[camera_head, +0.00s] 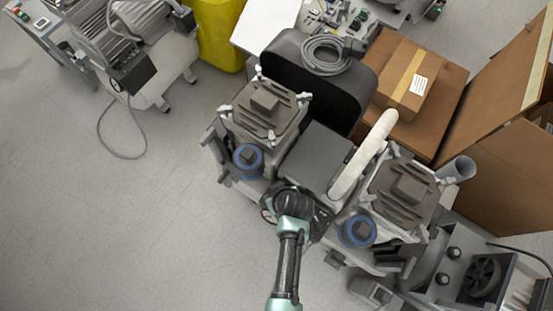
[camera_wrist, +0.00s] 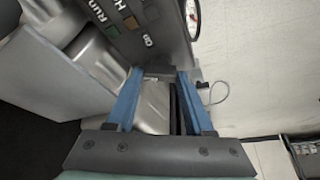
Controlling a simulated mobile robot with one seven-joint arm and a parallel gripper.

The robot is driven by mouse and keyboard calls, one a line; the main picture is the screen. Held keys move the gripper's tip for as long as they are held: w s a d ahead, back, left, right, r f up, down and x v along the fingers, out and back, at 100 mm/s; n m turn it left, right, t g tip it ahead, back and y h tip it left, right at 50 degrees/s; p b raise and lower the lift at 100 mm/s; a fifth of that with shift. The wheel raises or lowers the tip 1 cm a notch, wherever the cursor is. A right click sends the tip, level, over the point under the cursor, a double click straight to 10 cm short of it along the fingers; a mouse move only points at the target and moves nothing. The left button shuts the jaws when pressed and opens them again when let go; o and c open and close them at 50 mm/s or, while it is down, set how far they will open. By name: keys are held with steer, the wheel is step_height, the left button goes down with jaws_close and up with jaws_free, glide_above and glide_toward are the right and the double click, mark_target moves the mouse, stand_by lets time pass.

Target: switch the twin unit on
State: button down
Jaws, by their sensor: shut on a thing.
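The twin unit (camera_head: 318,160) stands in the middle of the head view, with two ribbed pump heads and a dark grey box between them. My arm reaches its front side, and my wrist hides the fingertips there. In the wrist view the unit's dark control panel (camera_wrist: 150,28) shows at the top, with "RUN" lettering, a green lamp and an orange-brown one. My gripper (camera_wrist: 158,74) has its two blue fingers on either side of a small dark grey piece (camera_wrist: 160,71) by the panel's lower edge, and is shut on it. I cannot tell which way this piece is set.
Another compressor (camera_head: 140,50) stands at the upper left, beside a yellow bin (camera_head: 219,30). A cardboard box (camera_head: 405,75) and open cartons are at the right. A dark machine with a fan (camera_head: 480,275) is at the lower right.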

steer(key=m+h+p, duration=0.1)
steer(key=m, duration=0.2)
steer(key=shift+a+r+m+h, duration=0.1)
steer(key=shift+m+h, duration=0.2)
steer(key=shift+m, duration=0.1)
steer(key=m+h, duration=0.1)
steer(key=m, duration=0.1)
steer(key=shift+a+m+p, duration=0.1)
steer(key=shift+m+p, duration=0.2)
steer(key=shift+p, duration=0.1)
steer(key=m+h, duration=0.1)
steer(key=m, duration=0.1)
steer(key=m+h+b, duration=0.1)
steer(key=m, duration=0.2)
steer(key=shift+a+m+g+b, duration=0.1)
steer(key=shift+m+g+b, duration=0.2)
steer(key=shift+c, duration=1.4)
jaws_free()
steer(key=p+v, duration=0.3)
steer(key=v, duration=0.9)
steer(key=shift+s+a+r+p, duration=0.15)
steer(key=shift+r+p, duration=0.2)
